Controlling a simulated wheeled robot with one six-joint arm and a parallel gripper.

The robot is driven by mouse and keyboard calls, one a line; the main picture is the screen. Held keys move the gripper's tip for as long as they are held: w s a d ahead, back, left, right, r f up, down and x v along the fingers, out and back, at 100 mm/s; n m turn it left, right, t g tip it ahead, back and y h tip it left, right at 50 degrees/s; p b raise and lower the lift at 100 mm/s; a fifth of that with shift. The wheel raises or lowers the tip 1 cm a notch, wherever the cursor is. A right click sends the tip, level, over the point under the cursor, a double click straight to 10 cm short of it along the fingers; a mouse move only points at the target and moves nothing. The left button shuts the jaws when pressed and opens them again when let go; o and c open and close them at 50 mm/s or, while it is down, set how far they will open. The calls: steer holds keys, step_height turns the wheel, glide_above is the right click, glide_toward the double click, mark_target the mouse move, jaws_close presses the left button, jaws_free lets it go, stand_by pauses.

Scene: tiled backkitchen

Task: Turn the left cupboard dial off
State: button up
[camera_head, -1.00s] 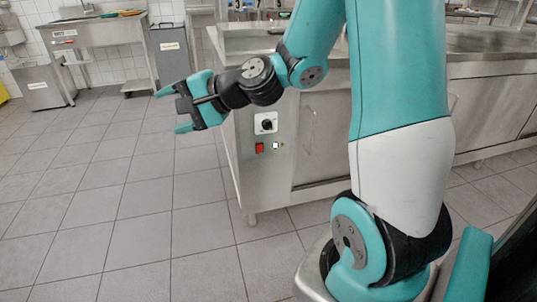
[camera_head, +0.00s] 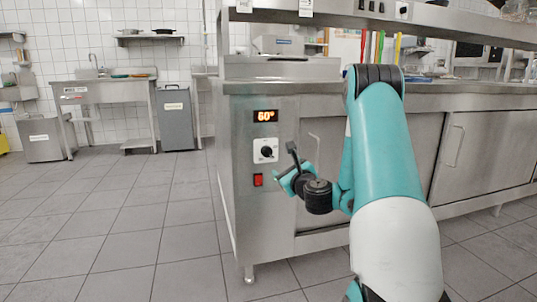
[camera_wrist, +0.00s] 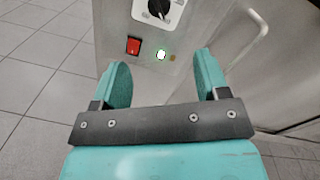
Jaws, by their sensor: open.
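The left cupboard dial (camera_head: 266,151) is a black round knob on a white square plate on the steel end panel. It also shows at the top edge of the wrist view (camera_wrist: 157,9), partly cut off. Above it a display (camera_head: 265,116) reads 60° in orange. My gripper (camera_wrist: 162,64) is open and empty, its teal fingers pointing at the panel below the dial. In the head view my gripper (camera_head: 285,174) is just to the right of and below the dial, seemingly not touching it. The dial's exact pointer setting is too small to read.
A red switch (camera_head: 258,180) sits below the dial, with a small white-lit part (camera_wrist: 160,55) beside it in the wrist view. A cupboard door with a handle (camera_head: 454,146) is to the right. The tiled floor (camera_head: 130,220) on the left is clear.

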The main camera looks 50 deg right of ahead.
steer(key=p, duration=1)
glide_toward(269, 154)
steer(key=w, duration=0.1)
steer(key=w+d+p, duration=0.1)
steer(key=p, duration=0.4)
steer(key=w+d+r+p, duration=0.1)
steer(key=p, duration=0.4)
steer(key=shift+w+p, duration=0.4)
steer(key=x, duration=0.4)
steer(key=shift+a+f, duration=0.1)
steer(key=shift+f, duration=0.3)
steer(key=shift+x, duration=1)
steer(key=c, duration=0.9)
